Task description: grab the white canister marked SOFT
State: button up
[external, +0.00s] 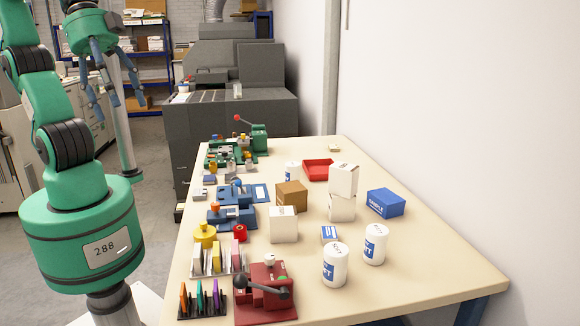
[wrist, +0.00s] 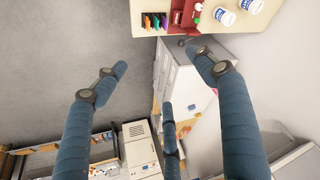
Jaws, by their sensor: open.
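Two white canisters with blue label patches stand upright at the right front of the table: a nearer one (external: 335,264) and one just behind it to the right (external: 375,243). A third white canister (external: 292,172) stands farther back, partly hidden. Their lettering is too small to tell surely which reads SOFT. In the wrist view two canisters show at the top edge, one (wrist: 225,17) whole and one (wrist: 252,5) cut off. My gripper (external: 114,98) is open and empty, high at the left, off the table and far from the canisters; its spread blue fingers (wrist: 160,66) fill the wrist view.
The table (external: 430,270) holds a red press (external: 266,292), blue and green devices, racks of coloured pieces (external: 202,299), white boxes (external: 284,225), a brown box (external: 292,195), a blue box (external: 385,203) and a red tray (external: 318,169). The front right is bare. A wall bounds the right.

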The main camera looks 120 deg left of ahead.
jog(key=w+a+g, duration=0.1)
jog(key=w+a, duration=0.4)
jog(key=w, duration=0.8)
jog(key=g+p, duration=0.1)
jog(key=g, duration=0.3)
send_over(336, 249)
notch_tip(336, 249, down, 27)
jog(key=shift+n, duration=0.3)
jog(key=shift+d, duration=0.1)
jog(key=shift+f, duration=4.25)
jog(key=shift+b, duration=0.3)
